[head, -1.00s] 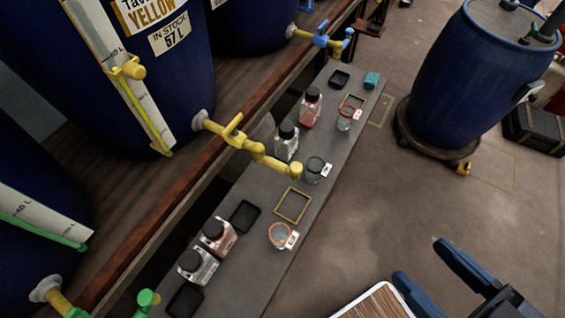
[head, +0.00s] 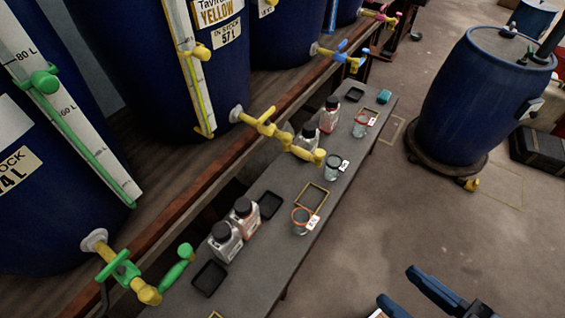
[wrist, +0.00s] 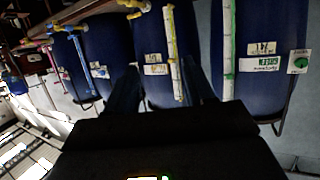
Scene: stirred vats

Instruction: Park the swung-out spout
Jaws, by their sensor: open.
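The yellow spout (head: 306,149) sticks straight out from the yellow tap (head: 263,124) of the vat labelled yellow. Its tip hangs over the grey bench, near a glass jar (head: 333,166). The green spout (head: 178,264) is turned sideways along the rack edge at lower left, and the blue spout (head: 353,63) is also folded sideways. My gripper (head: 399,287) is open and empty at the bottom right, well apart from the yellow spout. In the wrist view its dark fingers (wrist: 160,85) point toward the vats with nothing between them.
The grey bench (head: 262,242) carries several bottles, jars, black trays and a yellow square frame (head: 312,196). A red-brown rail (head: 182,212) edges the vat rack. A blue drum (head: 463,105) on a dolly stands at right. The floor (head: 400,215) between bench and drum is clear.

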